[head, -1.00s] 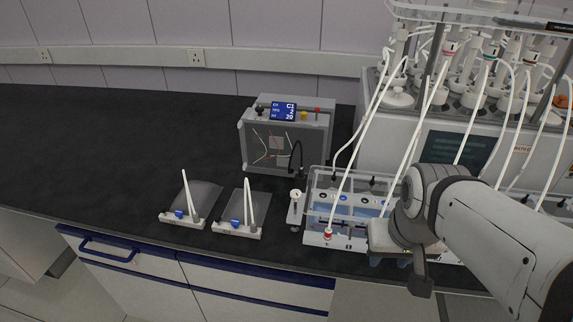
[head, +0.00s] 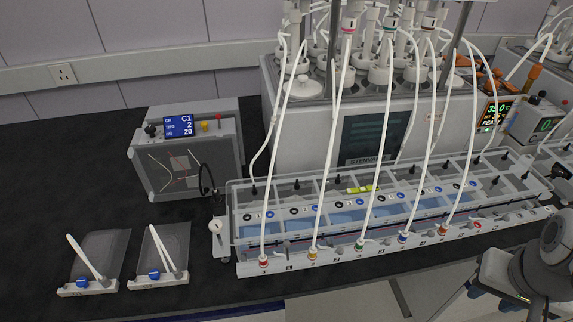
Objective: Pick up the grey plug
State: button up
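I cannot single out the grey plug with certainty. A long rack (head: 330,265) stands on the bench, and white tubes run down to coloured plugs along its front strip. These include a red plug (head: 263,260), a yellow plug (head: 312,255), a green plug (head: 360,246) and a blue plug (head: 403,238). Small dark and greyish pegs also stand on the rack, too small to identify. My gripper (head: 480,293) is at the lower right, in front of the bench and apart from the rack. Its fingers are small and partly hidden, so their opening is unclear.
A grey box with a blue display (head: 180,126) stands left of the rack. Two small stands with white tubes (head: 160,278) lie at the front left. A large reactor unit (head: 340,140) is behind the rack. The far-left bench is clear.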

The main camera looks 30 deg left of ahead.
aim_at(177, 271)
jog(key=z, duration=0.3)
jog(key=k, duration=1.55)
jog(key=u, duration=1.55)
jog(key=i, duration=1)
jog(key=u, duration=0.1)
